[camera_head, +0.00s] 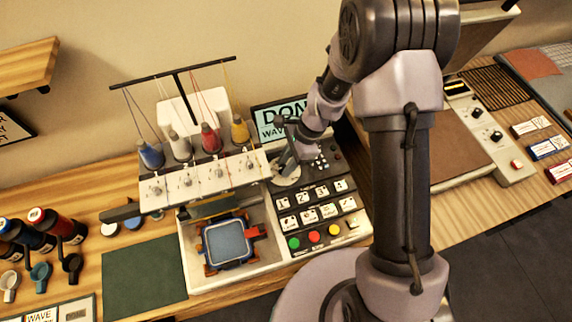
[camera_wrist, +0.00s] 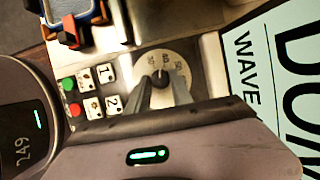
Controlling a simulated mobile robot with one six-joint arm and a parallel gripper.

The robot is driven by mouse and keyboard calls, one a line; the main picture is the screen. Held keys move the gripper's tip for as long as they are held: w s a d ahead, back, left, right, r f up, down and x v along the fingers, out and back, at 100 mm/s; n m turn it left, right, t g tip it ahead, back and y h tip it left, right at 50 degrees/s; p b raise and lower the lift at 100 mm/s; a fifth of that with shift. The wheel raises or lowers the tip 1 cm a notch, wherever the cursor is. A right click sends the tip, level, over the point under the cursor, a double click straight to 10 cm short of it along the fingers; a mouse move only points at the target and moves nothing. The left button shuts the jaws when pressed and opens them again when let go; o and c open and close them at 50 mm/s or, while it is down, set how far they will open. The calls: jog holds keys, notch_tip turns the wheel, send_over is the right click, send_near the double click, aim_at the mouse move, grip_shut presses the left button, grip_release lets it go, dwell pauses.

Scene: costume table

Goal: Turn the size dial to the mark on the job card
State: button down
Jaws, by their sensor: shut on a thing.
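The size dial is a round pale plate with printed numbers (camera_wrist: 180,66) on the embroidery machine's panel, and it also shows partly in the head view (camera_head: 284,178). A small dark knob (camera_wrist: 161,76) sits at its centre. My gripper (camera_wrist: 162,92) is shut on this knob, with one finger on each side; in the head view my gripper (camera_head: 288,158) comes down over the dial. The fingers hide the lower part of the scale, and I cannot tell the exact setting. A pale cyan panel (camera_head: 270,118) reads "DON…" and "WAVE…", partly hidden by my arm.
Numbered buttons (camera_head: 312,210) and green, red and yellow round buttons (camera_head: 314,236) lie in front of the dial. Thread cones (camera_head: 211,138) stand left. A blue hoop (camera_head: 228,243) sits lower left. A heat press (camera_head: 480,115) stands right. A green mat (camera_head: 145,275) is bare.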

jog(key=shift+m+t+b, duration=0.4)
jog(key=shift+m+b, duration=0.15)
jog(key=shift+m, duration=0.45)
jog(key=c, duration=1.1)
grip_release()
jog(key=shift+c, duration=0.2)
jog(key=p+v, duration=0.5)
jog(key=v, duration=1.2)
jog(key=shift+d+r, duration=0.15)
jog(key=shift+d, duration=0.15)
jog(key=shift+s, duration=0.15)
